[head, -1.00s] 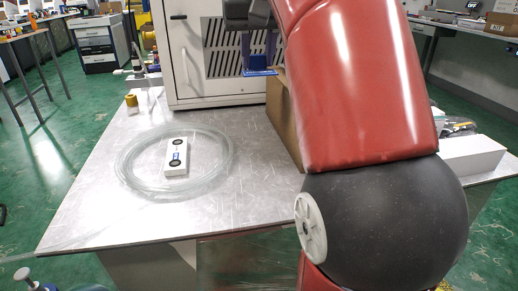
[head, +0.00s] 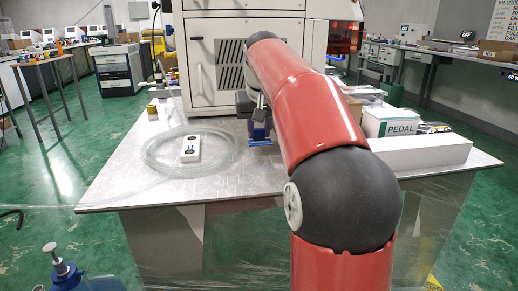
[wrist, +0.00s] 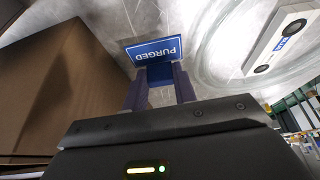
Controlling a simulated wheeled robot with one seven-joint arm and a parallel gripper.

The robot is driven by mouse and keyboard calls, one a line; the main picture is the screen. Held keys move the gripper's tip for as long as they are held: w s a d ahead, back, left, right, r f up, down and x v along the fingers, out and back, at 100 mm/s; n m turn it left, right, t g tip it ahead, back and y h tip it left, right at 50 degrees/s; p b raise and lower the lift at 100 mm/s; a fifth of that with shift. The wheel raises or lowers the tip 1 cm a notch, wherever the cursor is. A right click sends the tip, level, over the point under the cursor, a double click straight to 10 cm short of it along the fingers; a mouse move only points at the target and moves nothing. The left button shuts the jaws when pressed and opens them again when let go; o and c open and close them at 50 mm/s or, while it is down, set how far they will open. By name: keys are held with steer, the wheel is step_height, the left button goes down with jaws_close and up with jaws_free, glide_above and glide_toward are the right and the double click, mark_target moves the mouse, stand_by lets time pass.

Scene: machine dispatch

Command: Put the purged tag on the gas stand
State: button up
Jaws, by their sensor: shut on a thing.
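My gripper (wrist: 160,78) is shut on the purged tag (wrist: 154,51), a blue plate with white PURGED lettering, upside down in the wrist view. In the head view the tag (head: 260,137) shows as a small blue piece below my gripper (head: 258,122), over the metal table in front of the white cabinet. I cannot tell whether it touches the table.
A white block with black discs (head: 190,148) lies inside a coil of clear tubing (head: 150,160) on the table (head: 120,190). A brown carton (wrist: 60,90) stands close beside my gripper. A PEDAL box (head: 392,122) and a long white box (head: 425,150) are at right.

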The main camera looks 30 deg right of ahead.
mark_target(259, 140)
step_height(259, 140, down, 4)
steer(key=b, duration=0.3)
steer(key=shift+r, duration=0.2)
steer(key=shift+f, duration=0.1)
steer(key=o, duration=0.9)
steer(key=shift+r, duration=0.35)
steer(key=p+v, duration=0.3)
steer(key=v, duration=0.8)
steer(key=shift+s+a+r, duration=0.1)
steer(key=shift+r, duration=0.15)
